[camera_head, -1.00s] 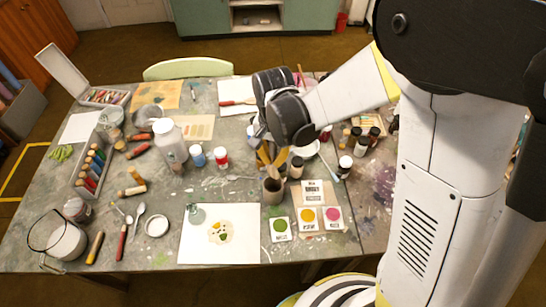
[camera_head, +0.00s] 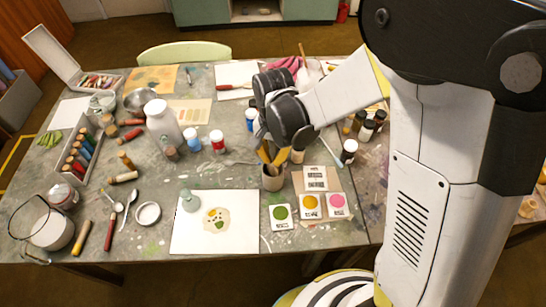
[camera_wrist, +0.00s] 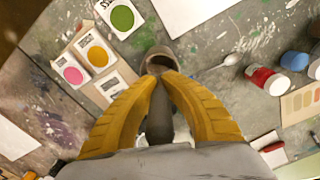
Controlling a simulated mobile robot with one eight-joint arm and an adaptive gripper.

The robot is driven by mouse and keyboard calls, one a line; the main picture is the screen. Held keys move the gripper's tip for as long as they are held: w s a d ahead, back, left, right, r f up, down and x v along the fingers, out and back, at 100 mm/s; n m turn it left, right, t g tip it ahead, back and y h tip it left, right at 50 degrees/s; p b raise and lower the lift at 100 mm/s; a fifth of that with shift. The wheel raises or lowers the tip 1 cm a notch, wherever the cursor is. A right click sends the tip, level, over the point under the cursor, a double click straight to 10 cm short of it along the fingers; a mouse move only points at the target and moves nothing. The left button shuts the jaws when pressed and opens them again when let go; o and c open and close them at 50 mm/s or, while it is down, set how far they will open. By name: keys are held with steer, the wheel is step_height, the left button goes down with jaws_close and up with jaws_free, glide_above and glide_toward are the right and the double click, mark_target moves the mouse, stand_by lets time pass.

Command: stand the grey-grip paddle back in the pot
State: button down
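The pot (camera_head: 272,180) is a small grey-brown cup on the table, just behind the colour cards. In the wrist view the pot (camera_wrist: 160,57) shows its round mouth just beyond my fingertips. My gripper (camera_head: 268,154) points down right over the pot. In the wrist view my gripper's yellow fingers (camera_wrist: 160,74) close in on the dark grey grip of the paddle (camera_wrist: 158,118), which lies between them. The paddle's lower end is hidden by the fingertips and the pot rim, so I cannot tell how deep it reaches.
Colour cards (camera_head: 310,205) lie in front of the pot, and a white painted sheet (camera_head: 214,235) lies to the left. Red-labelled (camera_head: 218,141) and blue-labelled (camera_head: 192,140) jars stand behind left. Dark-capped bottles (camera_head: 349,151) stand to the right.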

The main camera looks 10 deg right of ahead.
steer(key=shift+f, duration=0.15)
steer(key=c, duration=1.5)
jaws_free()
steer(key=shift+c, duration=0.2)
step_height(320, 180, up, 12)
steer(key=shift+r, duration=0.1)
